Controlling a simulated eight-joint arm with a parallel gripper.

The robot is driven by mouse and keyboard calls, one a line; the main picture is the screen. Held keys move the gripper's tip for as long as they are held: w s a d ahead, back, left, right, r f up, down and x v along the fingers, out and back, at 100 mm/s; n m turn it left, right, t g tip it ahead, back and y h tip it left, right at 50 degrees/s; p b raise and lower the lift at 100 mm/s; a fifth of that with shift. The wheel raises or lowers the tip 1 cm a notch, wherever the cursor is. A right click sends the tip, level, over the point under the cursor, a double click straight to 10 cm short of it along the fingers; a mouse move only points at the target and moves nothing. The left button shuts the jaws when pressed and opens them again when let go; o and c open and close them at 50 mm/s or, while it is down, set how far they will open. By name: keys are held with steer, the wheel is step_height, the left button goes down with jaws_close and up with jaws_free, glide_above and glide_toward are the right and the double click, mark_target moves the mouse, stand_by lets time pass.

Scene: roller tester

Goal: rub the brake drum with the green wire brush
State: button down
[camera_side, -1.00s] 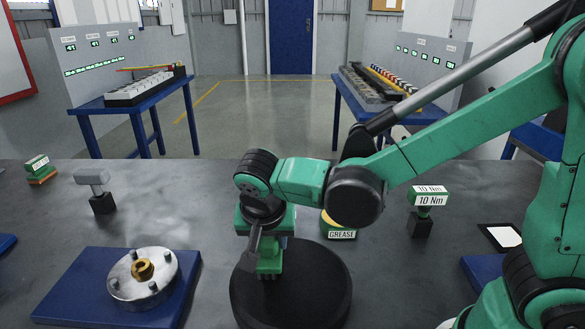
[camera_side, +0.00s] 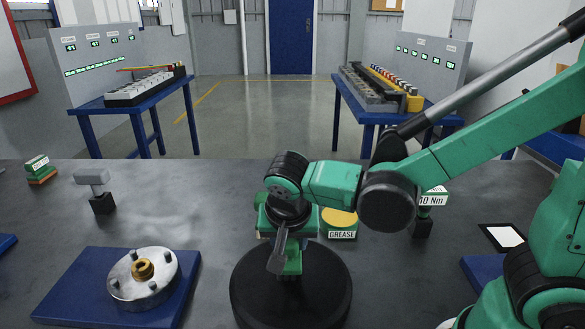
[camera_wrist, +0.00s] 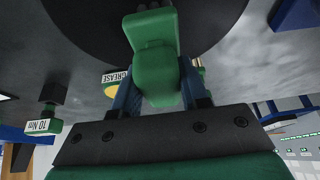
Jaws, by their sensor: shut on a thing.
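The brake drum (camera_side: 320,290) is the dark round body at the front middle of the bench. In the wrist view the drum (camera_wrist: 85,25) fills the top as a dark disc. My gripper (camera_side: 289,250) is over the drum, shut on the green wire brush (camera_side: 293,264). In the wrist view the brush (camera_wrist: 155,65) sits between the two jaws of my gripper (camera_wrist: 158,95). The brush's lower end is at the drum's top face; bristles are hidden, and I cannot tell if they touch.
A grease tin (camera_side: 340,222) stands right behind the drum. A studded hub (camera_side: 160,292) lies on a blue mat (camera_side: 75,285) at the left. A grey-headed tool (camera_side: 92,178) stands in a black block farther back. A 10 Nm marker (camera_side: 433,200) is at the right.

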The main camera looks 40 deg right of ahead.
steer(key=shift+w+a, duration=0.55)
steer(key=shift+w+a+f, duration=0.1)
steer(key=shift+w+a, duration=0.4)
steer(key=shift+a, duration=0.05)
steer(key=shift+s+d+r, duration=0.2)
steer(key=shift+s+d, duration=0.9)
steer(key=shift+d, duration=0.05)
steer(key=shift+w+a+f, duration=0.15)
steer(key=shift+w+a, duration=0.95)
steer(key=shift+a, duration=0.05)
steer(key=shift+s+d, duration=0.6)
steer(key=shift+d, duration=0.05)
steer(key=shift+s+d, duration=0.55)
steer(key=shift+w+a, duration=1.2)
